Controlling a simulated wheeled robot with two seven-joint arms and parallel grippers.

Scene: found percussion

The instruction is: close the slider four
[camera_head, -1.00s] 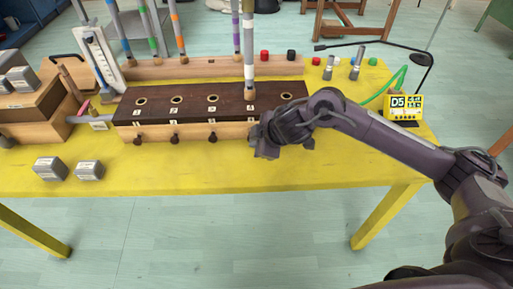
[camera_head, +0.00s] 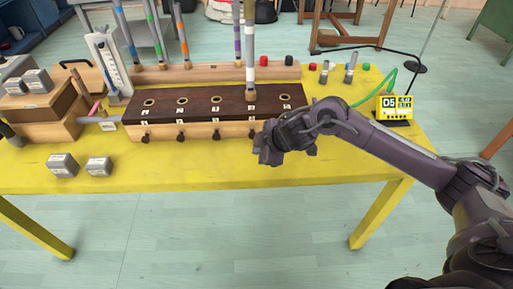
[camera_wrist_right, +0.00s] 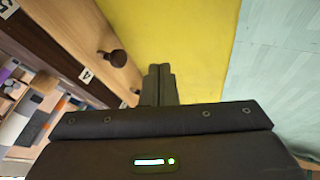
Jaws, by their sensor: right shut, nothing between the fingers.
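A dark-topped wooden box (camera_head: 200,104) with a row of round holes stands on the yellow table. Small dark slider knobs stick out of its light front face. The knob of slider four (camera_head: 251,133) is at the right of the visible row. In the right wrist view, that knob (camera_wrist_right: 118,58) stands out from the wood beside the label 4 (camera_wrist_right: 86,75). My right gripper (camera_head: 264,154) is shut and empty, just in front of the box and right of knob four. In the wrist view its fingertips (camera_wrist_right: 160,72) are apart from the knob. My left gripper is out of view.
A striped tube (camera_head: 249,60) stands upright over the fourth hole. Two grey blocks (camera_head: 80,166) lie on the table at the left front. A yellow display (camera_head: 394,107) reading D5 stands at the right. The table (camera_head: 180,172) is clear in front of the box.

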